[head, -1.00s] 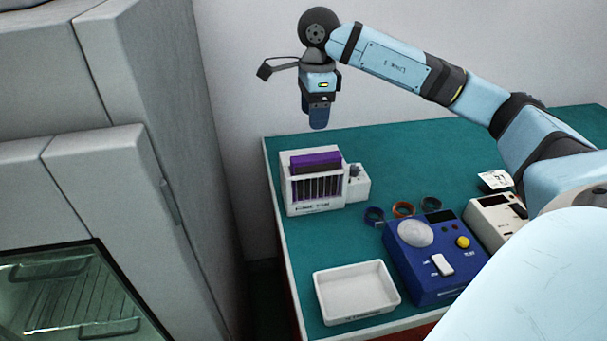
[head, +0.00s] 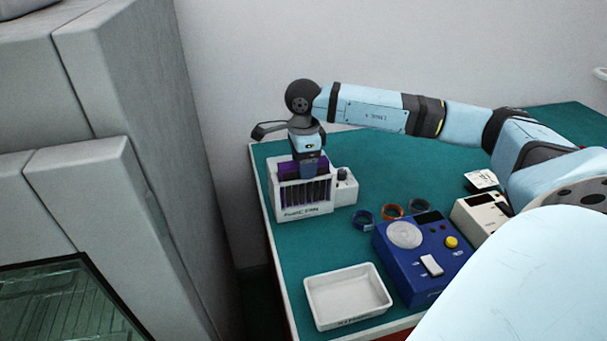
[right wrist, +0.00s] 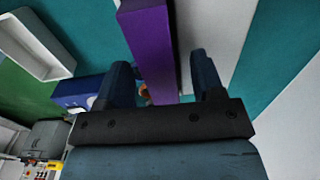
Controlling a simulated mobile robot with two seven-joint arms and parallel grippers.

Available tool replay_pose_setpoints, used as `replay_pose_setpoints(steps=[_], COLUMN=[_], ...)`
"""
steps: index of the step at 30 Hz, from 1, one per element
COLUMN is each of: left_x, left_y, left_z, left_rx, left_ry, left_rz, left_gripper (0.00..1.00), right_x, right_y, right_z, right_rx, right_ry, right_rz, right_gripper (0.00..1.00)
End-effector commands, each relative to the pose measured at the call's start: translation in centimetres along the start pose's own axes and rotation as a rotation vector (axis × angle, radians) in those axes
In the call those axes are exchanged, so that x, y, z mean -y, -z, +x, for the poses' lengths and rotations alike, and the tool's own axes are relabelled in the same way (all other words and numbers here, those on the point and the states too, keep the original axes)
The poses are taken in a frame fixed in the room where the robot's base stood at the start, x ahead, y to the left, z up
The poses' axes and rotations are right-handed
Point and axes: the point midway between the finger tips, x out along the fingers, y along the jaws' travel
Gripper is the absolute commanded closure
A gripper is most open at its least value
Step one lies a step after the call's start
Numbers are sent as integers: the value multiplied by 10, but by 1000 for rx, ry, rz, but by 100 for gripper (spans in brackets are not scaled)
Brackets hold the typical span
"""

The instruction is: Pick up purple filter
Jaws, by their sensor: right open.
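The purple filter (head: 289,166) stands in the top of a white slotted holder (head: 303,211) at the back left of the green table. In the right wrist view the purple filter (right wrist: 151,48) is a long purple bar reaching between my fingers. My right gripper (head: 309,174) points down at the holder's top, in front of part of the filter. In the right wrist view my right gripper (right wrist: 164,75) is open, with one finger on each side of the bar; I cannot tell whether they touch it. My left gripper is not in view.
A white tray (head: 348,323) stands at the table's front. A grey cabinet (head: 150,100) stands left of the table.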

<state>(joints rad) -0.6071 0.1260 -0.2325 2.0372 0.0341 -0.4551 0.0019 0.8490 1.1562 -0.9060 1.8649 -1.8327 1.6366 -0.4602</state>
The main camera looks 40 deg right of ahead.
Motion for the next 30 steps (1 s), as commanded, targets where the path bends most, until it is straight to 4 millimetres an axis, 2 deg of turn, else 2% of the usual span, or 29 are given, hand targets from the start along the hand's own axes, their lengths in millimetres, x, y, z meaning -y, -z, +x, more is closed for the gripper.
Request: replay_pose_setpoints(steps=[3,9,11,17,18,30], left_x=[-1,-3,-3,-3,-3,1], left_y=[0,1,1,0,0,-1], left_z=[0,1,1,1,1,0], left_rx=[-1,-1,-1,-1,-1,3], left_ry=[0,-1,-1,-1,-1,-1], left_rz=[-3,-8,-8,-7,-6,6], left_gripper=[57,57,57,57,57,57], right_x=[0,0,0,0,0,0], right_y=[0,0,0,0,0,0], right_z=[8,9,9,8,8,1], right_rx=[1,1,1,1,1,2], right_ry=[0,0,0,0,1,2], right_rz=[0,0,0,0,0,0], right_gripper=[38,38,50,96,100,100])
